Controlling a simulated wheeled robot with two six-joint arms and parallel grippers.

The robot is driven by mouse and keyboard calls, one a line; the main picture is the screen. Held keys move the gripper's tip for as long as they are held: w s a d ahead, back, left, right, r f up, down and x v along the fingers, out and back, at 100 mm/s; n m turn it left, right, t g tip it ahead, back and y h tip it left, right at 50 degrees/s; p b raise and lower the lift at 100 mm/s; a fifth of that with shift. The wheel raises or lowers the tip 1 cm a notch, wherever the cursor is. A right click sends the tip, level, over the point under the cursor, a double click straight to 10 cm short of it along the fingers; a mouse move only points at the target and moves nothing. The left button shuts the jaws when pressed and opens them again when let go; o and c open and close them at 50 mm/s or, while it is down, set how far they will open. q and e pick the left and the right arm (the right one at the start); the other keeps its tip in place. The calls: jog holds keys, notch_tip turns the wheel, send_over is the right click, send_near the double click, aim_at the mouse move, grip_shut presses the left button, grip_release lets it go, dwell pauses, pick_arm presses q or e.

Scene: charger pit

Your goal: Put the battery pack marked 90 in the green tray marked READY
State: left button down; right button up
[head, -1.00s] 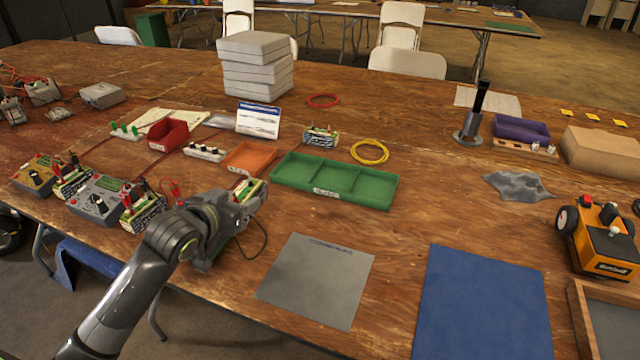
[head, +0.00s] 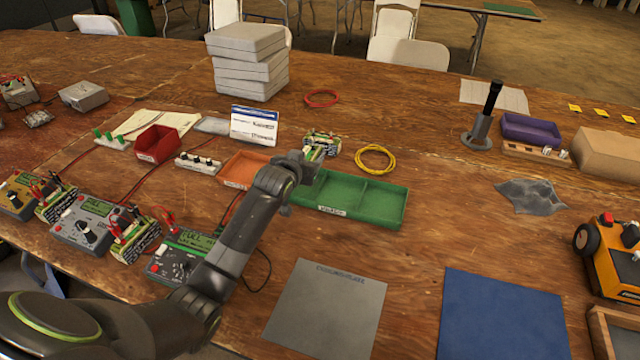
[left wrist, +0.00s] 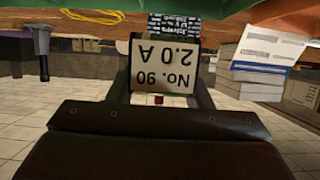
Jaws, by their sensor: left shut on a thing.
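The battery pack (left wrist: 165,65) marked "No. 90" and "2.0 A" fills the middle of the left wrist view, upside down. My left gripper (head: 306,160) is shut on it, and little of the pack shows past the jaws in the head view. The gripper is above the left end of the green tray (head: 384,222), whose left compartment is partly hidden by my arm. The tray has several compartments and the visible ones look empty; its front label is too small to read surely. My right gripper is not in view.
Another battery pack (head: 325,137) stands just behind the green tray. An orange tray (head: 238,165) adjoins its left, and a yellow cable coil (head: 376,158) lies behind it. Chargers (head: 90,222) with packs stand at left. A grey mat (head: 328,308) and blue mat (head: 502,312) lie in front.

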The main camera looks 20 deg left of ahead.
pick_arm(q)
notch_tip(320, 180, down, 3)
jog(key=shift+r, duration=0.1)
jog(key=shift+w+f, duration=0.1)
jog(key=shift+f, duration=1.7)
jog(key=shift+f, duration=0.1)
jog(key=c, duration=0.7)
grip_release()
jog(key=shift+f+b, duration=0.15)
jog(key=shift+b, duration=0.15)
jog(key=shift+r, duration=0.2)
jog(key=p+v, duration=0.1)
jog(key=v, duration=1.1)
jog(key=shift+f, duration=0.1)
